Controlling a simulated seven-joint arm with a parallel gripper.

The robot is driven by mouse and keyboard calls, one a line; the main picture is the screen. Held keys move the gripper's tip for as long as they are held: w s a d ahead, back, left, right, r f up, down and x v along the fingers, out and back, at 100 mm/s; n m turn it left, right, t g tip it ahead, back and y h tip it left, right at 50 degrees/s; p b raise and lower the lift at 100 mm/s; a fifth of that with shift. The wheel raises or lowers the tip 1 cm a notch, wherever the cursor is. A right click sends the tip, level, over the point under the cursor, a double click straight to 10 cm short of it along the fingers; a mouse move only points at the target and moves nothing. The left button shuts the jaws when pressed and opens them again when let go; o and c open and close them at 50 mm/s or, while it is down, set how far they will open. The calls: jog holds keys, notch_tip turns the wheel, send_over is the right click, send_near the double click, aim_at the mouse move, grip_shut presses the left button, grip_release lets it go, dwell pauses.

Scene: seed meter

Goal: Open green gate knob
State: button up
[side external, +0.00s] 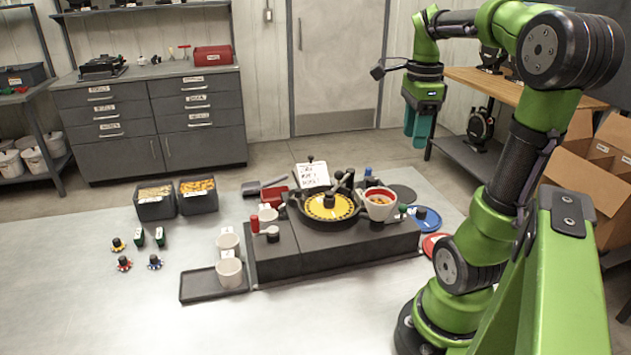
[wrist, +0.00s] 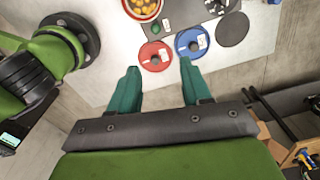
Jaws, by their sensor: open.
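The seed meter is a dark block (side external: 290,255) with a round black pan and yellow disc (side external: 331,206) on top. A small green knob (side external: 403,209) shows at the right end of the block, beside the white cup. In the wrist view a small green knob (wrist: 156,28) lies just beyond the red disc. My gripper (side external: 417,140) hangs high above and to the right of the meter, clear of everything. Its teal fingers are apart and empty, as the wrist view (wrist: 158,72) also shows.
Seed bins (side external: 198,196), small knobs and white cups stand at left. The front table is clear.

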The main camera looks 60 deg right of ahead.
aim_at(404, 205)
jog(key=shift+m, duration=0.5)
jog(key=f, duration=1.7)
jog(key=shift+s+a, duration=0.1)
jog(key=shift+a, duration=0.15)
grip_shut()
